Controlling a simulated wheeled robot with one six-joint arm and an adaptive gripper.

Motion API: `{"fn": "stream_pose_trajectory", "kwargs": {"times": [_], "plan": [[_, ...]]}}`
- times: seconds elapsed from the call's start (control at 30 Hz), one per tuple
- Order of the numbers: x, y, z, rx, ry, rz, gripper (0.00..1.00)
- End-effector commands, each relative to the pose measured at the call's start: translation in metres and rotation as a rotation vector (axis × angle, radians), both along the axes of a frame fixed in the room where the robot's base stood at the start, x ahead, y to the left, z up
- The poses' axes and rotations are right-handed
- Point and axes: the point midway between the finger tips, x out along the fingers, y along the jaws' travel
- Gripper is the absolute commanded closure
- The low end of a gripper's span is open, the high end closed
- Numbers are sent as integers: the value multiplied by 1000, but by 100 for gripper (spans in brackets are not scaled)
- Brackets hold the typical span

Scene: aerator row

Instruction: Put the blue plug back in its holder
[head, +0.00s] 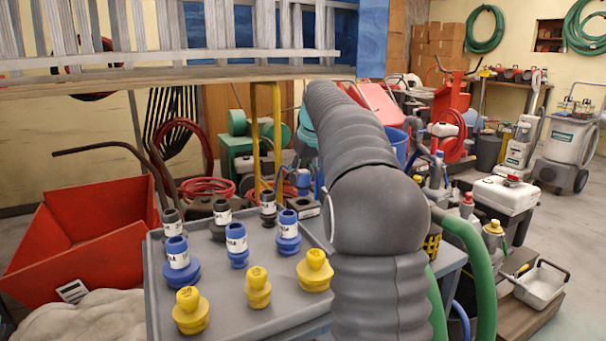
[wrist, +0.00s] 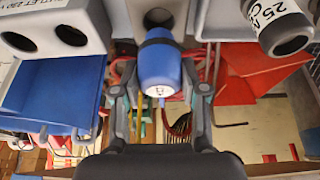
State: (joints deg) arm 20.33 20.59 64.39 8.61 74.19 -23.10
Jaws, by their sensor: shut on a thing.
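The blue plug (wrist: 161,72), with a dark band at its upper end and a pale end facing the camera, is in the middle of the wrist view. My gripper (wrist: 160,88) is shut on it, with one finger on each side. A grey holder (wrist: 122,13) with a round dark hole is directly above the plug in the picture. The plug's dark end is close below the hole; I cannot tell whether it touches or enters it.
In the wrist view, a grey box (wrist: 30,18) labelled outlet stands left, and a labelled grey cylinder (wrist: 278,25) right. In the head view, a grey tray (head: 225,312) holds several blue, yellow and dark fittings. A red cart (head: 85,240) stands left; green hoses (head: 478,270) run right.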

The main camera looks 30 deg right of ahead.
Motion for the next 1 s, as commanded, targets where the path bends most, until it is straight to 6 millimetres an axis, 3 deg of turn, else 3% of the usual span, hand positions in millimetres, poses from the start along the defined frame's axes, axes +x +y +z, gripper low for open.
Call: {"fn": "stream_pose_trajectory", "kwargs": {"times": [1.0], "plan": [[0, 0, -16, 0, -1, 0, 99]]}}
